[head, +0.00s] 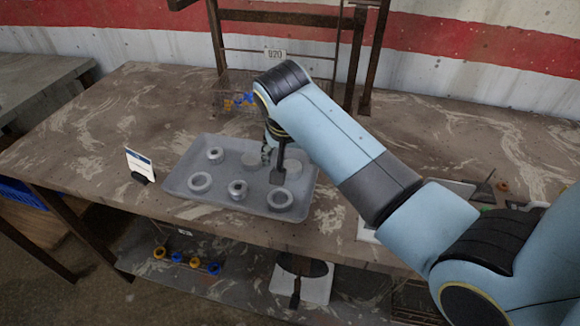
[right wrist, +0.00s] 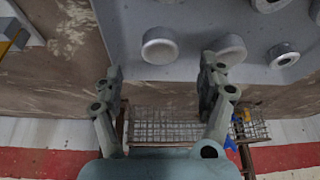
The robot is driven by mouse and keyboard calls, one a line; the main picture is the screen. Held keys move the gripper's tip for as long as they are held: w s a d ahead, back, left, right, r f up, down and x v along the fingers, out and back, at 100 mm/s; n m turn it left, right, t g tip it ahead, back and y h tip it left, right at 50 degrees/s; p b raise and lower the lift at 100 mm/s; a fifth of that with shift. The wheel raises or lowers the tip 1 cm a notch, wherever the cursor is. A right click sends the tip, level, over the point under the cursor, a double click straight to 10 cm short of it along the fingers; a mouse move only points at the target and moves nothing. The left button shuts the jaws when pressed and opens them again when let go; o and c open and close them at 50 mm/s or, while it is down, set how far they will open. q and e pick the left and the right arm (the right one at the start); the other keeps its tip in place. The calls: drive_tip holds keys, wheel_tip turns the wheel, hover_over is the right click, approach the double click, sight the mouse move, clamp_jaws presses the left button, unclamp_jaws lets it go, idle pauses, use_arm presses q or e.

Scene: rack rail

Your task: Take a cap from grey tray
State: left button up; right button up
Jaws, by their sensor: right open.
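The grey tray (head: 176,180) lies on the table in the head view; it also shows in the right wrist view (right wrist: 195,18). Two plain round grey caps, one on the right (head: 293,168) and one on the left (head: 250,160), sit in its far half. Several ring-shaped grey parts share the tray. My right gripper (head: 272,165) is over the tray by the caps, open and empty. In the right wrist view the right-hand cap (right wrist: 160,46) lies ahead between the open fingers (right wrist: 162,68). The left-hand cap (right wrist: 230,47) is partly hidden behind one finger. My left gripper is out of view.
A wire basket (right wrist: 165,128) with blue and yellow parts stands behind the tray. A small sign card (head: 140,165) stands left of the tray. A metal rack frame (head: 215,40) rises at the back. The left part of the table is clear.

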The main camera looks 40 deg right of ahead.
sight(291, 166)
drive_tip(key=x, duration=0.4)
drive_tip(key=shift+s+a, duration=0.1)
drive_tip(key=shift+f, duration=0.35)
drive_tip(key=shift+w+f, duration=0.1)
drive_tip(key=shift+w, duration=0.1)
drive_tip(key=shift+s, duration=0.1)
drive_tip(key=c, duration=1.1)
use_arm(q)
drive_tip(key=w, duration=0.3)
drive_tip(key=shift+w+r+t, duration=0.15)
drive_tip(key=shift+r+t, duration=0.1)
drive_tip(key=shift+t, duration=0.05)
use_arm(e)
drive_tip(key=shift+c, duration=0.3)
